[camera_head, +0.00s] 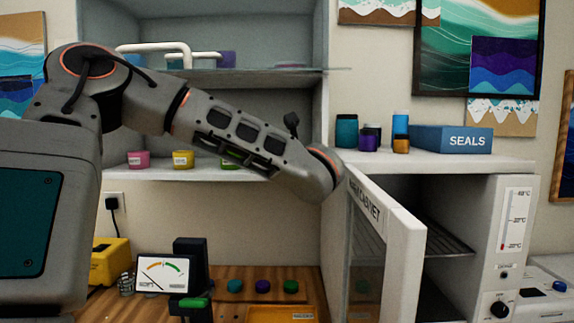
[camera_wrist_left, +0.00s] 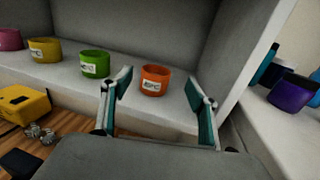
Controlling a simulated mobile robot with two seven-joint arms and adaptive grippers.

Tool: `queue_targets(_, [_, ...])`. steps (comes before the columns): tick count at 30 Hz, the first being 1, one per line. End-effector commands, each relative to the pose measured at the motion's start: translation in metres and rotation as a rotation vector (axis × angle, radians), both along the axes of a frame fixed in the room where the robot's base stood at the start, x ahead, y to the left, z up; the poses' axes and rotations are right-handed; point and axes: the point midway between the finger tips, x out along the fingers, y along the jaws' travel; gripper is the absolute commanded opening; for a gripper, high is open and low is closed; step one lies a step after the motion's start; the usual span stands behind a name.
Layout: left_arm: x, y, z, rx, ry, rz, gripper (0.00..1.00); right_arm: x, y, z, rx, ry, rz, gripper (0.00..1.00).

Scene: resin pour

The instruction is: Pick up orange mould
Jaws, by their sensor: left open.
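The orange mould (camera_wrist_left: 155,80) is a small round cup with a white label. It stands upright on a white shelf in the left wrist view. My left gripper (camera_wrist_left: 160,88) is open and empty, with one finger on each side of the mould's line in this view. The mould appears beyond the fingertips; I cannot tell the exact gap. In the head view my left forearm reaches across the shelf, and the orange mould and the left fingers are hidden. My right gripper is not in view.
Green (camera_wrist_left: 95,63), yellow (camera_wrist_left: 45,50) and pink (camera_wrist_left: 9,40) moulds stand left of the orange one on the shelf. The shelf's side wall (camera_wrist_left: 245,65) is close on the right. An open cabinet door (camera_head: 390,235) stands below my left wrist. A blue SEALS box (camera_head: 451,139) stands right.

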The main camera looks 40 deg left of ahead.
Motion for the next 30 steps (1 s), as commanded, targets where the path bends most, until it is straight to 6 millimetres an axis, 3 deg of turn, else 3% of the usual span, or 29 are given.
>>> queue_targets(18, [0.038,0.057,-0.01,-0.003,0.001,0.004,0.6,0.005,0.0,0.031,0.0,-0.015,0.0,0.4])
queue_targets(28, [0.043,0.063,-0.012,-0.001,0.001,0.001,0.6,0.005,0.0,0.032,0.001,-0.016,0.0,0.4])
queue_targets(29, [0.043,0.063,-0.012,-0.001,0.001,0.001,0.57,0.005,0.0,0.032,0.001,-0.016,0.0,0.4])
queue_targets(30, [0.043,0.063,-0.012,-0.001,0.001,0.001,0.47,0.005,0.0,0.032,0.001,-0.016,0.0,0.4])
